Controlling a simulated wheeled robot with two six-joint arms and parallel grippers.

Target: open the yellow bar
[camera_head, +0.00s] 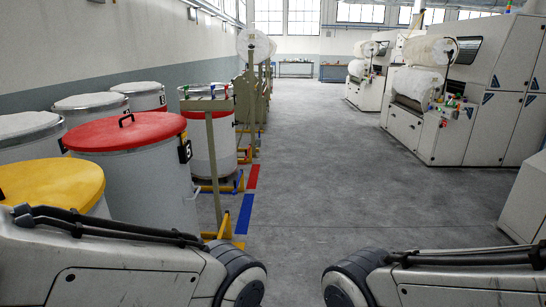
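I cannot tell for sure which thing is the yellow bar. An olive-yellow stand (213,150) with an upright post and a crossbar stands right of the red-lidded can, and several similar ones line up behind it. Yellow foot bars (225,228) lie low on the floor at its base. A yellow lid (52,183) covers a round can at the left edge, partly hidden by my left arm. My two arms come in low from left and right, with dark ribbed joints at their ends. Neither gripper shows.
A red-lidded can (125,132) marked 5, with a black handle, stands at left. Several white-topped cans (92,102) stand behind it. Blue (245,214) and red (253,177) floor strips lie beside the stands. White carding machines (465,95) stand right. The middle aisle is clear.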

